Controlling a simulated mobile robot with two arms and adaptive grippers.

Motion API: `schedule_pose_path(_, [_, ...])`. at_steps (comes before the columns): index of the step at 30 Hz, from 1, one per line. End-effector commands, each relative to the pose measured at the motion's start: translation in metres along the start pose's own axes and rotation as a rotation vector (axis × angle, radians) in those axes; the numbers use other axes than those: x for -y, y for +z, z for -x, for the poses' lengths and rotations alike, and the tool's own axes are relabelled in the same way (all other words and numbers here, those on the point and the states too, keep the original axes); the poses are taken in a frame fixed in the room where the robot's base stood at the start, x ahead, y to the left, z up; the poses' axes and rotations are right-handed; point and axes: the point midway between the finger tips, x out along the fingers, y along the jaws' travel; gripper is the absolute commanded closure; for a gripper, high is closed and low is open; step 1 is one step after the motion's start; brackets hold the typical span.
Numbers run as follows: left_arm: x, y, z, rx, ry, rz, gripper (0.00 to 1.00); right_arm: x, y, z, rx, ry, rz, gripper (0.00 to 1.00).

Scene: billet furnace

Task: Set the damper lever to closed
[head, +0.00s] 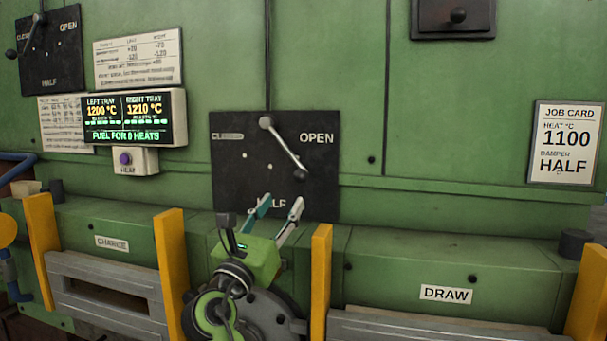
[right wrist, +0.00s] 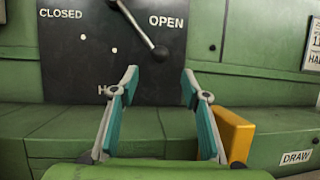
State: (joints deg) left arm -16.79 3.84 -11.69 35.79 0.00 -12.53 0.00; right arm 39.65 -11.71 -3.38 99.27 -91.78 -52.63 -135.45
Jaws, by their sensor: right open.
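A black plate (head: 229,181) marked CLOSED, OPEN and HALF is on the green furnace wall. Its lever (head: 284,146) runs from a pale boss at the top to a dark knob (head: 300,175) at the lower right, on the OPEN side. The lever (right wrist: 138,24) and knob (right wrist: 160,52) also show in the right wrist view, with the boss out of frame. My right gripper (head: 282,203) is open and empty in front of the plate's lower part, below the knob, partly covering the HALF mark. My left gripper is not in view.
A similar plate with a lever (head: 52,60) is at the upper left. A display (head: 135,118) with a purple button (head: 125,158) is left of the main plate. Yellow posts (head: 321,275) stand along the ledge. A job card (head: 566,143) reads damper HALF.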

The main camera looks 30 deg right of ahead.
Motion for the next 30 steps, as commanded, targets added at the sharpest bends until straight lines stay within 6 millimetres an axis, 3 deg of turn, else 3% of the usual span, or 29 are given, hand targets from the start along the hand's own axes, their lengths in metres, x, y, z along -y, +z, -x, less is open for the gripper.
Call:
schedule_pose_path(7, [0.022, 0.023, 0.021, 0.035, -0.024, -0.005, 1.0, 0.0, 0.004, -0.055, 0.002, -0.001, 0.001, 0.58])
schedule_pose_path(15, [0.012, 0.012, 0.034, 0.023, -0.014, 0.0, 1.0, 0.0, 0.003, -0.103, 0.0, 0.001, 0.0, 0.58])
schedule_pose_path(21, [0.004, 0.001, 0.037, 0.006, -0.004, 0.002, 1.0, 0.0, 0.001, -0.119, -0.001, 0.001, -0.002, 0.58])
schedule_pose_path(30, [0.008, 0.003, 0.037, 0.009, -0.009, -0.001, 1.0, -0.001, 0.0, -0.121, -0.001, 0.002, -0.002, 0.58])
